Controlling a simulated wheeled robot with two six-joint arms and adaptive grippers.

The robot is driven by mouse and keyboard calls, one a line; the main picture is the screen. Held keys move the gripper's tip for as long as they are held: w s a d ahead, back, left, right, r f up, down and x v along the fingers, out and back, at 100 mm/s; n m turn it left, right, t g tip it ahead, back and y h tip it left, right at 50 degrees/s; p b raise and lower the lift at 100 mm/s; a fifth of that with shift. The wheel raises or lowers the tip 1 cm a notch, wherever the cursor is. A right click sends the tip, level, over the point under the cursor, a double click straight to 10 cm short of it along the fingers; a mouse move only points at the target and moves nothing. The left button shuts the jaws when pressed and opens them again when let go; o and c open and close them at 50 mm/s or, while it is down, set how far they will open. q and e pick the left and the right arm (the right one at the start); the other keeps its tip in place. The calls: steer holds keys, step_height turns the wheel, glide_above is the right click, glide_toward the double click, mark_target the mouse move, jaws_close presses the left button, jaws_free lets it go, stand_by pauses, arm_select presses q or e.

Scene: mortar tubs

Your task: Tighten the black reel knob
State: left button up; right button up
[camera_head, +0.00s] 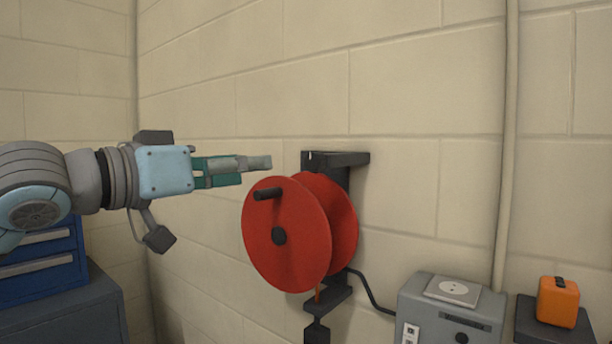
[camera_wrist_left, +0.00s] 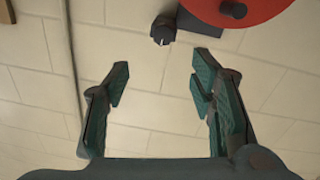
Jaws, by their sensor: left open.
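The red reel (camera_head: 300,240) hangs on a dark wall bracket (camera_head: 345,160). It has a black crank grip (camera_head: 268,193) and a black round hub (camera_head: 279,236) on its face. A small dark knob-like piece with a white mark (camera_head: 312,160) sits at the bracket's top. My left gripper (camera_head: 258,163) is open and empty, above and left of the reel, apart from it. In the left wrist view its fingers (camera_wrist_left: 157,82) are spread with only wall between them; the dark marked piece (camera_wrist_left: 163,28) and the red reel (camera_wrist_left: 235,10) lie beyond at the top. My right gripper is out of view.
A grey box (camera_head: 450,312) with a socket plate and an orange item (camera_head: 558,301) on a dark stand are at lower right. A vertical pipe (camera_head: 505,150) runs up the wall. A blue drawer case (camera_head: 45,260) stands at left. The wall above the reel is bare.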

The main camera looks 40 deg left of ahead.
arm_select(q)
steer(key=p, duration=0.4)
glide_toward(309, 162)
steer(key=w, duration=0.2)
steer(key=w+p, duration=0.2)
steer(key=p, duration=0.1)
steer(key=w+p, duration=0.4)
steer(key=p, duration=0.1)
steer(key=shift+w+d+r+p, duration=0.25)
steer(key=shift+w+r+p, duration=0.05)
steer(key=shift+w+a+f, duration=0.1)
steer(key=shift+w+f, duration=0.15)
steer(key=shift+f, duration=0.05)
steer(key=shift+c, duration=0.5)
steer(key=c, duration=1.1)
